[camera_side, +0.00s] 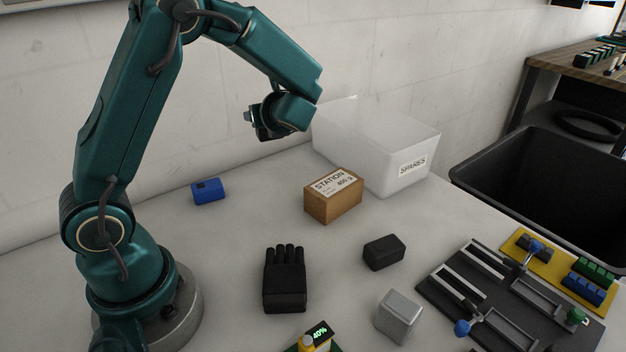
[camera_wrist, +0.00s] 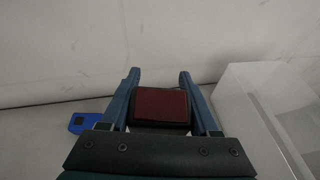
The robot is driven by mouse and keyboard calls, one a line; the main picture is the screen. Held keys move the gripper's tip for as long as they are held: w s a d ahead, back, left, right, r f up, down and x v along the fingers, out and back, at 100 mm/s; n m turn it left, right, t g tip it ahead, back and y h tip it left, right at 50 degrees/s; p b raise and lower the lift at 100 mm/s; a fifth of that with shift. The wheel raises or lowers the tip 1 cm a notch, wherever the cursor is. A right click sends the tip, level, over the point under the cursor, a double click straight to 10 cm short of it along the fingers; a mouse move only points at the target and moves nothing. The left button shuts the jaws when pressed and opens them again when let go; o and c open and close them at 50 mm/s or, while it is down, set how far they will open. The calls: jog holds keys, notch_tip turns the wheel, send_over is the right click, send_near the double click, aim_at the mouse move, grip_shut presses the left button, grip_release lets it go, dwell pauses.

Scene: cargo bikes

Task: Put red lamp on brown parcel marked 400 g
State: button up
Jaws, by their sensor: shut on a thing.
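My gripper (camera_side: 252,122) is raised above the back of the table, to the left of the white bin. In the wrist view my gripper (camera_wrist: 160,90) is shut on the red lamp (camera_wrist: 161,106), a dark-bodied block with a red face held between the two blue fingers. The lamp is hard to make out in the side view. The brown parcel (camera_side: 333,204), with a white label reading STATION and 400 g, sits upright on the table in front of the bin, lower than my gripper and to its right. Nothing lies on its top.
A white translucent bin (camera_side: 378,160) marked SPARES stands behind the parcel. A blue block (camera_side: 208,191), a black glove (camera_side: 285,282), a black block (camera_side: 384,253) and a grey block (camera_side: 398,316) lie around. A dark rack (camera_side: 447,290) is at right, near a black tub (camera_side: 480,172).

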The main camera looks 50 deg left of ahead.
jog(key=shift+m+t+h, duration=0.3)
jog(key=shift+m+t, duration=0.5)
jog(key=shift+t, duration=0.1)
jog(key=d+r, duration=0.2)
jog(key=r, duration=0.1)
jog(key=shift+w+d+r, duration=0.15)
jog(key=shift+d, duration=0.1)
jog(key=shift+w+d+f, duration=1.3)
jog(key=shift+d+f, duration=0.15)
jog(key=shift+f, duration=0.35)
jog(key=shift+w+d+f, duration=1.25)
jog(key=shift+d+f, duration=0.2)
jog(key=shift+f, duration=0.3)
jog(key=shift+w+d+f, duration=1.3)
jog(key=shift+d+f, duration=0.15)
jog(key=shift+f, duration=0.35)
jog(key=shift+f, duration=0.2)
jog(key=o, duration=1.4)
jog(key=shift+r, duration=0.1)
